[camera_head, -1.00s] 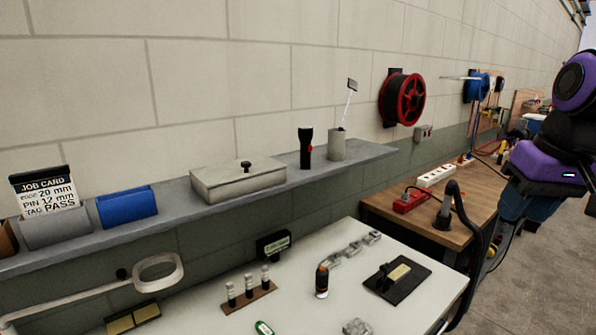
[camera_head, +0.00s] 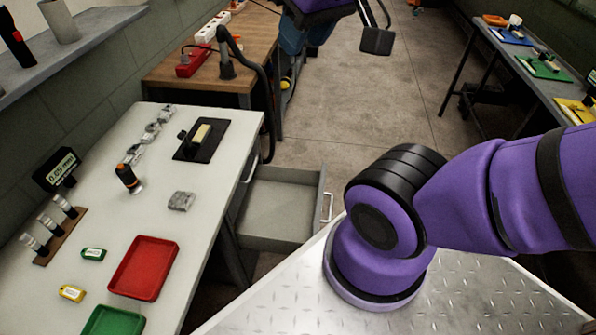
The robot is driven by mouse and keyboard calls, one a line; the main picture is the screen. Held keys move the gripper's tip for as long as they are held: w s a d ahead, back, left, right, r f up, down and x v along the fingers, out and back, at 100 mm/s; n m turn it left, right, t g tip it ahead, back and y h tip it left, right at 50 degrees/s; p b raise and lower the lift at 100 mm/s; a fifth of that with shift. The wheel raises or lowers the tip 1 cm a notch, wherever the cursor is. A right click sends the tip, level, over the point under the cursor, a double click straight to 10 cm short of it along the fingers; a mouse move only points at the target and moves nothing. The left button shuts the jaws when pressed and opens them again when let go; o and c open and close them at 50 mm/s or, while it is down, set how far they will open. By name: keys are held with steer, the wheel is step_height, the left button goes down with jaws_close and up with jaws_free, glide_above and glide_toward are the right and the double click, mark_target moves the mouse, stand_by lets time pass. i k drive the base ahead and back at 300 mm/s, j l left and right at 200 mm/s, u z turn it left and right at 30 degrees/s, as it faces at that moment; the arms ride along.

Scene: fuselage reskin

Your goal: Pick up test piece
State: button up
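I cannot tell for sure which item is the test piece. A small grey, rough-looking piece (camera_head: 182,201) lies alone on the white bench top (camera_head: 205,235). A cream block (camera_head: 201,134) sits on a black plate (camera_head: 183,152) further back on the bench. Several shiny grey pieces (camera_head: 152,131) lie in a row along the bench's back. The end of my arm shows at the top edge, with a dark pad (camera_head: 377,40) that may be part of my gripper. It is away from the bench and cut off, so its opening is hidden.
A red tray (camera_head: 144,268) and a green tray (camera_head: 114,321) lie at the bench front. An open grey drawer (camera_head: 275,212) juts out right of the bench. Open floor (camera_head: 415,110) lies beyond.

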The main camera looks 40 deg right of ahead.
mark_target(203, 132)
steer(key=k+l+z, duration=0.2)
steer(key=l, duration=1.05)
steer(key=i, duration=0.1)
